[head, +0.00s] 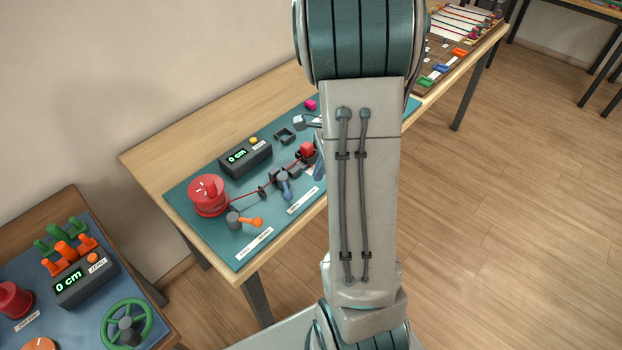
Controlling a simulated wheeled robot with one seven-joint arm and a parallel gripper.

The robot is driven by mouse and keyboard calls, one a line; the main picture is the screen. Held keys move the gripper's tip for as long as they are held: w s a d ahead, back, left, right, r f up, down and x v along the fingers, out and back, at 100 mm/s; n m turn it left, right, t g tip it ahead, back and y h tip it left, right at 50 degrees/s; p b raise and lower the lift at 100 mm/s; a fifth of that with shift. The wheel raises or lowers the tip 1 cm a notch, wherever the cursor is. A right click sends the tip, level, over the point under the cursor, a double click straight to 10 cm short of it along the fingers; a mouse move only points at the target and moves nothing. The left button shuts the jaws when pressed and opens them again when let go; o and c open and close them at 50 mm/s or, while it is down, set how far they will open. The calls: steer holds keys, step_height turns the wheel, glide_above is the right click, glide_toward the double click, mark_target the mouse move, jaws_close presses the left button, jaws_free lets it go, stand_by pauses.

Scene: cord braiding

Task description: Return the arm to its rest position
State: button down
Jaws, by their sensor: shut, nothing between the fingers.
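My arm rises through the middle of the head view, with a pale grey link and teal joints above and below it. My gripper is not seen; the arm hides part of the bench behind it. On that bench a teal mat (190,205) carries a red spool (208,196). A dark box (246,159) with a yellow button reads 0 cm.
A grey crank with an orange knob (250,222) sits at the mat's front. A second station at lower left has a blue mat (75,325), a green handwheel (127,324) and another 0 cm box (86,279). A board (440,55) with coloured pieces lies at upper right. The wooden floor at right is open.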

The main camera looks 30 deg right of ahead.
steer(key=v, duration=0.6)
steer(key=s+a+r+n+t+h, duration=0.1)
steer(key=s+a+r+n, duration=0.2)
steer(key=s+a+n, duration=0.3)
steer(key=s+a+r+n+t+h, duration=0.1)
steer(key=s+a+r+n, duration=0.3)
steer(key=a+n, duration=0.5)
steer(key=s+n+h, duration=0.1)
steer(key=s+n, duration=0.1)
steer(key=n, duration=0.4)
steer(key=shift+r, duration=0.15)
